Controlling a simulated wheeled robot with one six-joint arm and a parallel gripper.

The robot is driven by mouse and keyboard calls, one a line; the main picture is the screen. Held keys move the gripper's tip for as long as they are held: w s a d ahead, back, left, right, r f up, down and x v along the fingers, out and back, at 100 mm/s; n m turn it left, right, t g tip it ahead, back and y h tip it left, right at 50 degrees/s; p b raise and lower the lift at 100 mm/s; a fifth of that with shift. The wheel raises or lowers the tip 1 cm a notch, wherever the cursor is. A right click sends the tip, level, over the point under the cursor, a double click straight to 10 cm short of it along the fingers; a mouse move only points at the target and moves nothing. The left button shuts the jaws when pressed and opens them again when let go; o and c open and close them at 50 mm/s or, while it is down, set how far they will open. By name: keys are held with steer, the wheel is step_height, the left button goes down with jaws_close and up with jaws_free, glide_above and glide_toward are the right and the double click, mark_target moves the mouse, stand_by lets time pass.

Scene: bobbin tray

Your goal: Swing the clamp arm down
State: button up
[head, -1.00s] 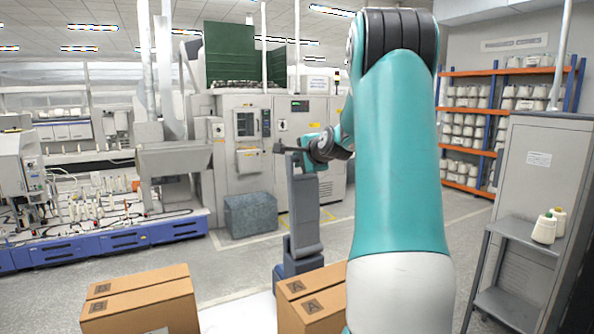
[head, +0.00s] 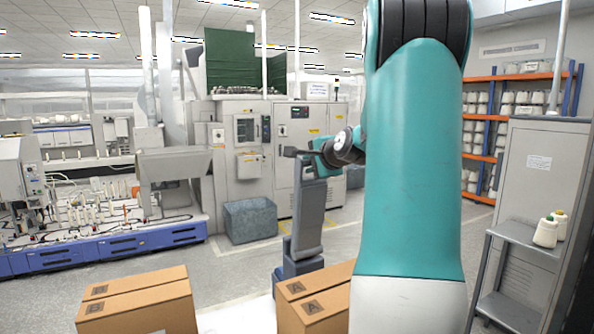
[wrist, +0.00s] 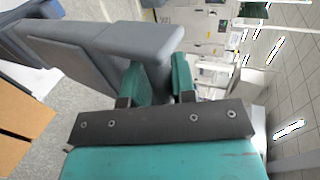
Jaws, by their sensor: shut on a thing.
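The clamp arm (head: 310,212) is a long grey-blue bar on a dark blue base (head: 290,266). In the head view it stands nearly upright, leaning slightly right at its top, with a dark bar sticking out left there. My gripper (head: 317,160) is at the top of the clamp arm. In the wrist view the clamp arm (wrist: 95,50) runs in from the upper left, and my gripper (wrist: 161,82) has its teal fingers on both sides of a grey part at its end. The gripper is shut on that part; the contact is partly hidden.
Cardboard boxes (head: 140,302) stand front left, and more boxes (head: 318,298) stand just before the clamp base. A grey bin (head: 249,220) is behind on the floor.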

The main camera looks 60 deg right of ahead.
steer(key=shift+s+a+f+b, duration=0.1)
steer(key=shift+s+a+f, duration=0.2)
steer(key=shift+s, duration=0.2)
steer(key=shift+s+a+f+b, duration=0.15)
steer(key=shift+s+a+f, duration=0.1)
steer(key=shift+s, duration=0.25)
steer(key=shift+s+a+f+b, duration=0.1)
steer(key=shift+s+a+f, duration=0.2)
steer(key=shift+s, duration=0.2)
jaws_close()
steer(key=o, duration=0.8)
jaws_free()
steer(key=shift+w, duration=0.1)
steer(key=shift+r, duration=0.1)
